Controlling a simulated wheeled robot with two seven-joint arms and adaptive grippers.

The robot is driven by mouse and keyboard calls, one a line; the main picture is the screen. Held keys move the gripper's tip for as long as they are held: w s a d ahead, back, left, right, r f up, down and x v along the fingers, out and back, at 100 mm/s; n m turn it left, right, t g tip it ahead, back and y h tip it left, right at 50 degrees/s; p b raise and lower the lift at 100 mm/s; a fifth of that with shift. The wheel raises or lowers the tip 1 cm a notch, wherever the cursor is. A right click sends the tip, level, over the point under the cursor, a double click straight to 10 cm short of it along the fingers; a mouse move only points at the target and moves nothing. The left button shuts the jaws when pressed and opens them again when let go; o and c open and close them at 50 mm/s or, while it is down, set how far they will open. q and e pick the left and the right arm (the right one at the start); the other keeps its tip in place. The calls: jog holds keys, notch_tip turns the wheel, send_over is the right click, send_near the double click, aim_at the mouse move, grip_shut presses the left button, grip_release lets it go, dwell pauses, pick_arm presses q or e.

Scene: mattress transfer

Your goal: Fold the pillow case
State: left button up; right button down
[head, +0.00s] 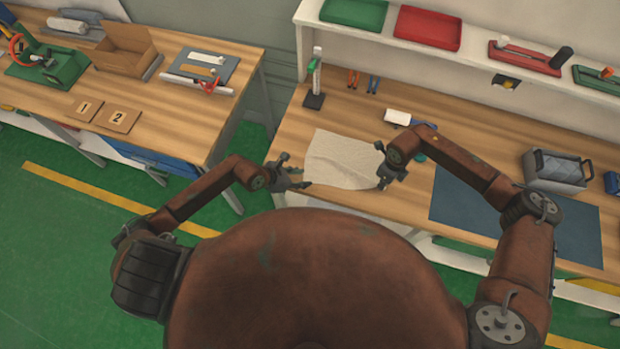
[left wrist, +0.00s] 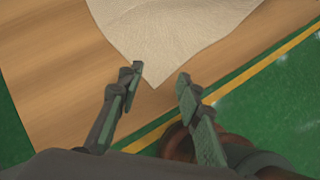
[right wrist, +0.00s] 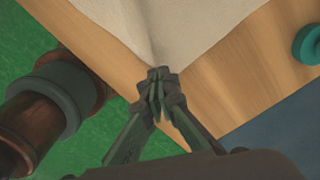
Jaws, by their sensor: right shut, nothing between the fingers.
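The pillow case (head: 340,160) is a cream cloth lying flat on the wooden workbench, near its front edge. In the left wrist view a corner of the cloth (left wrist: 165,35) points toward my left gripper (left wrist: 158,82), which is open with the corner just ahead of the gap between its fingers. In the head view my left gripper (head: 300,178) is at the cloth's left side. My right gripper (head: 383,166) is at its right side. In the right wrist view my right gripper (right wrist: 158,76) is shut at the near corner of the cloth (right wrist: 165,30), with nothing visibly held.
A blue mat (head: 515,215) lies to the right on the bench (head: 470,135). A white roll (head: 397,117) is behind the cloth and a grey basket (head: 556,170) stands at the far right. A stand (head: 315,80) is at the back left. A second table (head: 180,130) is across a gap.

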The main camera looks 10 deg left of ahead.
pick_arm(q)
jog(key=shift+x, duration=1.2)
jog(key=shift+w+f, duration=0.1)
jog(key=shift+f, duration=0.1)
grip_shut()
dwell(1.8)
jog(key=shift+r, duration=2.65)
